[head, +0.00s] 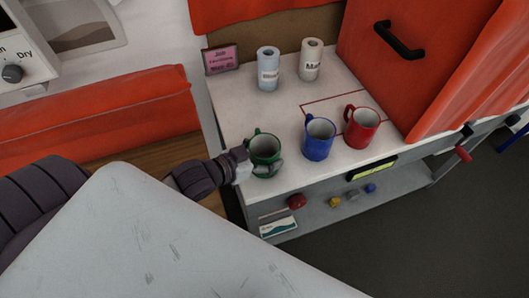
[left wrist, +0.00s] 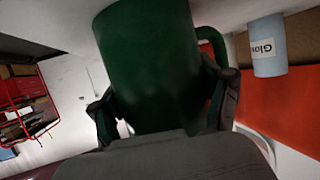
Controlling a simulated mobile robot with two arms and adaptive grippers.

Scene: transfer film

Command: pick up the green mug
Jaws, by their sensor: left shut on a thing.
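The green mug (head: 264,147) stands upright at the front left of the white counter top (head: 283,110). My left gripper (head: 260,164) reaches in from the left and is shut on the mug's body. In the left wrist view the mug (left wrist: 152,62) fills the middle, between the two fingers of my left gripper (left wrist: 165,108). Its handle shows beside the right finger there. I cannot tell whether the mug touches the counter. My right gripper is not in view.
A blue mug (head: 319,139) and a red mug (head: 361,127) stand to the right. Two labelled rolls (head: 268,69) (head: 311,60) and a pink sign (head: 222,58) are behind. A red cabinet (head: 400,75) bounds the right. A lower shelf (head: 330,213) holds small items.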

